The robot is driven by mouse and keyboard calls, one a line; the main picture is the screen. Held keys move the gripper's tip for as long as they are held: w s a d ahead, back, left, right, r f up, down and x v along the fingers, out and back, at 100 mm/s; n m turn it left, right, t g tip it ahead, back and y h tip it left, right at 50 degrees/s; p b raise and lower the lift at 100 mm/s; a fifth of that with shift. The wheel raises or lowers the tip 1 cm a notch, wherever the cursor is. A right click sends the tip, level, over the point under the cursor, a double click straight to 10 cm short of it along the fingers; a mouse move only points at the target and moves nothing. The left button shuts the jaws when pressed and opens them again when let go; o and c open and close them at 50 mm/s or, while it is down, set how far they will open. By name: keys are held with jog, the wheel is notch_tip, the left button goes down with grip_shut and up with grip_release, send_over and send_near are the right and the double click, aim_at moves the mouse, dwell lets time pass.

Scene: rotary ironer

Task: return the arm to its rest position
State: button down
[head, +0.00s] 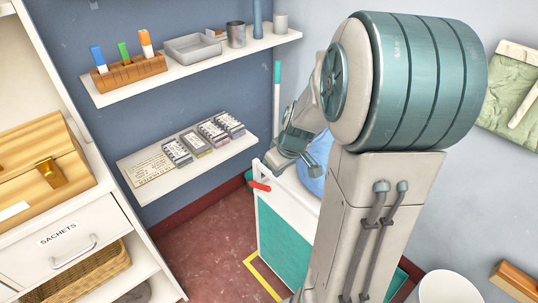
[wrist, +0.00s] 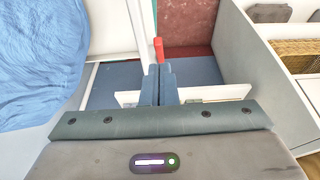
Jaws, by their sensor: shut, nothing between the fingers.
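My gripper (wrist: 159,70) is shut and empty in the wrist view, its two dark blue fingers pressed together. In the head view my gripper (head: 279,161) hangs at the end of my bent arm, above the far end of a white and teal unit (head: 284,243). A red lever (head: 260,186) stands out at that end. The lever also shows in the wrist view (wrist: 158,48), just beyond the fingertips; I cannot tell the gap. My arm hides much of the unit.
Blue cloth (wrist: 38,60) lies beside my gripper. A lower wall shelf (head: 150,172) holds small boxes. An upper shelf (head: 215,62) holds markers, a tray and cans. A cabinet (head: 60,236) with a SACHETS drawer stands left. Red floor (head: 215,255) is open between cabinet and unit.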

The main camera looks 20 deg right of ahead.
jog(key=s+a+r+m+p, duration=0.2)
jog(key=s+a+r+p, duration=0.2)
jog(key=s+r, duration=0.3)
jog(key=s+a+r+m+h+p, duration=0.1)
jog(key=s+a+r+p, duration=0.3)
jog(key=r, duration=0.6)
jog(key=shift+s+a+r+m+g+p, duration=0.2)
jog(key=shift+s+a+m+g+p, duration=0.15)
jog(key=shift+s+a, duration=1.2)
jog(key=shift+s+d, duration=0.25)
jog(key=shift+d, duration=0.05)
